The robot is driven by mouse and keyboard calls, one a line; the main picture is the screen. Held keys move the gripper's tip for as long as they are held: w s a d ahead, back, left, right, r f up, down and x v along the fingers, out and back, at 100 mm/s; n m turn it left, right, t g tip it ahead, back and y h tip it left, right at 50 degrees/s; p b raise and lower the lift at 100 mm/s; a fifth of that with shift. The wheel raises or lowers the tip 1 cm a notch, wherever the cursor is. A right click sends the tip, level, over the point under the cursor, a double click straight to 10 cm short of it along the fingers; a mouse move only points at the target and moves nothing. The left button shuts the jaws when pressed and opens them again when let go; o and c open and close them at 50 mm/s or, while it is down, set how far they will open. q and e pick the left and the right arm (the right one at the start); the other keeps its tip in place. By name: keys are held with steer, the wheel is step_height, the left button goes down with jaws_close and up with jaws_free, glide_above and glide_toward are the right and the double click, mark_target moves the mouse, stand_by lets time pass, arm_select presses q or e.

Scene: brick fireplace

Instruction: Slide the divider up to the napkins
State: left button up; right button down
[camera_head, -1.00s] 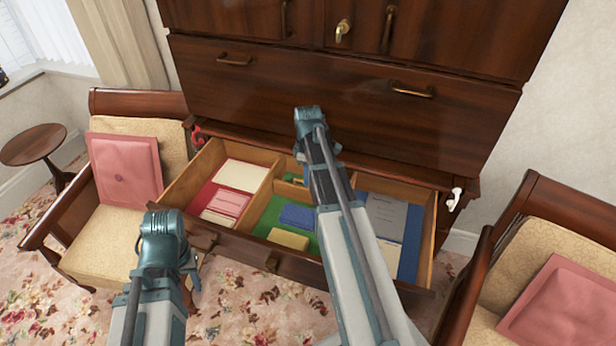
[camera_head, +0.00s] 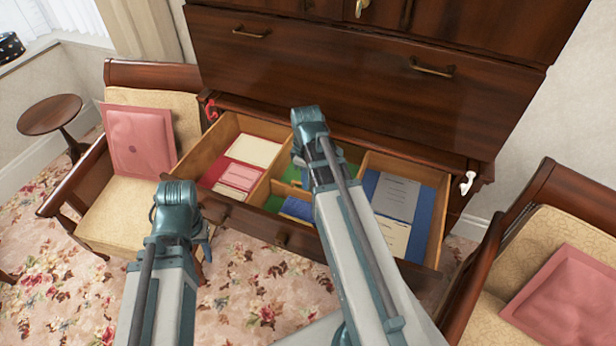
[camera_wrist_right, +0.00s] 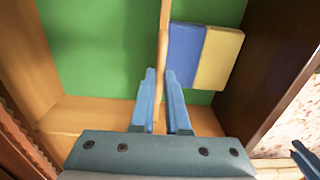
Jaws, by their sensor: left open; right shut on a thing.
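The divider (camera_wrist_right: 164,45) is a thin wooden strip across the green-lined middle compartment of the open drawer (camera_head: 205,148). My right gripper (camera_wrist_right: 160,78) is shut on it, one finger on each side. The napkins lie just to the divider's right in the right wrist view: a blue stack (camera_wrist_right: 187,55) with a yellow one (camera_wrist_right: 219,58) beyond it. The divider runs right along the blue stack's edge; I cannot tell if they touch. In the head view the blue napkins (camera_head: 297,208) show partly beside my right arm. My left gripper (camera_head: 206,236) is open and empty, outside the drawer's front.
The left compartment holds cream and pink papers (camera_head: 240,174) on red. The right one holds a grey booklet (camera_head: 396,195) and a cream one (camera_head: 391,237) on blue. Armchairs with pink cushions (camera_head: 138,140) flank the cabinet (camera_head: 330,70).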

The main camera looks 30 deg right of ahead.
steer(key=c, duration=0.9)
jaws_free()
steer(key=shift+r, duration=0.1)
step_height(320, 180, up, 14)
steer(key=p, duration=1.3)
steer(key=shift+f+p, duration=0.2)
steer(key=shift+p, duration=0.2)
steer(key=s+a+f+m+b, duration=0.1)
steer(key=s+a+f+b, duration=0.1)
steer(key=a, duration=0.5)
steer(key=s+a+f+m+b, duration=0.1)
steer(key=s+a+f+b, duration=0.2)
steer(key=a, duration=0.4)
steer(key=s+a+f+m+h+b, duration=0.1)
steer(key=s+a+f+m+b, duration=0.1)
steer(key=a, duration=0.6)
steer(key=shift+s+a+f+b, duration=0.1)
steer(key=shift+s+f+b, duration=0.2)
steer(key=shift+s, duration=0.3)
steer(key=shift+s+f+b, duration=0.25)
steer(key=shift+s+b, duration=0.05)
steer(key=shift+s, duration=0.25)
